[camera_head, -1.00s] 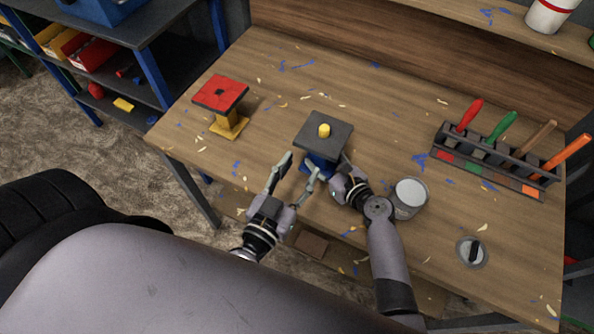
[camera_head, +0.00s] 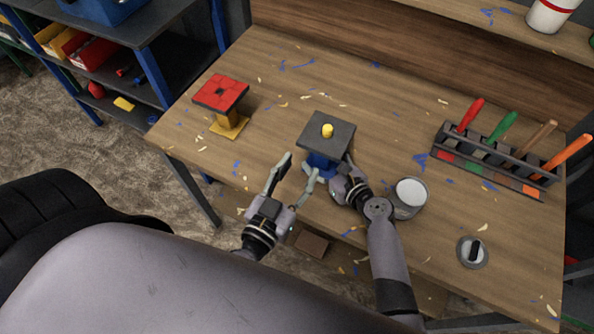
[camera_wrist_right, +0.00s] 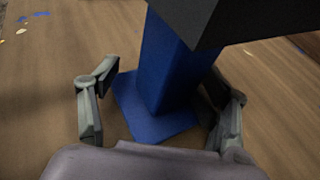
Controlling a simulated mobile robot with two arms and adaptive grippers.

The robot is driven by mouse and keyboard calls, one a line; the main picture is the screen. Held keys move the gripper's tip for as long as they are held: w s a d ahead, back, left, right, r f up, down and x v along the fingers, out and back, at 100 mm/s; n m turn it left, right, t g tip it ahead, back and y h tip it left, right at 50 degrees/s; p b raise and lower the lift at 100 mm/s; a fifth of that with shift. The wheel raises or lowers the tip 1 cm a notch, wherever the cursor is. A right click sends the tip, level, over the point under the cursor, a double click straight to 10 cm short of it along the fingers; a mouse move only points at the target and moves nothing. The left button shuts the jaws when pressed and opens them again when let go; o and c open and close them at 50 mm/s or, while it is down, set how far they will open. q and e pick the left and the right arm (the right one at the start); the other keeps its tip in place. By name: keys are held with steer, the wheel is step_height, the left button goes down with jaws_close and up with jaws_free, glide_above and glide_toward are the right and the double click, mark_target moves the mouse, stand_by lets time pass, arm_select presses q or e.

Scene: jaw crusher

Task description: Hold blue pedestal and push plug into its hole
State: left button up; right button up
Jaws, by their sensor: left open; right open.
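The blue pedestal (camera_head: 322,163) stands upright on the workbench with a dark square top plate (camera_head: 326,142). A yellow plug (camera_head: 327,130) stands up from the middle of that plate. My left gripper (camera_head: 294,178) is open and empty, in front of the pedestal and to its left. My right gripper (camera_head: 340,182) is close to the pedestal's lower right side, partly hidden in the head view. In the right wrist view its fingers (camera_wrist_right: 163,107) are open, one on each side of the blue column (camera_wrist_right: 172,65) above its base. The plug's hole is hidden.
A red-topped yellow pedestal (camera_head: 221,93) stands at the left. A round grey container (camera_head: 410,192) stands right beside my right arm. A rack of coloured-handled tools (camera_head: 495,160) and a round black-knobbed dial (camera_head: 473,252) are at the right.

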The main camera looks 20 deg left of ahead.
steer(key=shift+d+f, duration=0.2)
steer(key=shift+f, duration=0.05)
steer(key=v, duration=1.2)
steer(key=shift+a+r, duration=0.2)
steer(key=shift+r, duration=0.1)
steer(key=shift+s, duration=0.1)
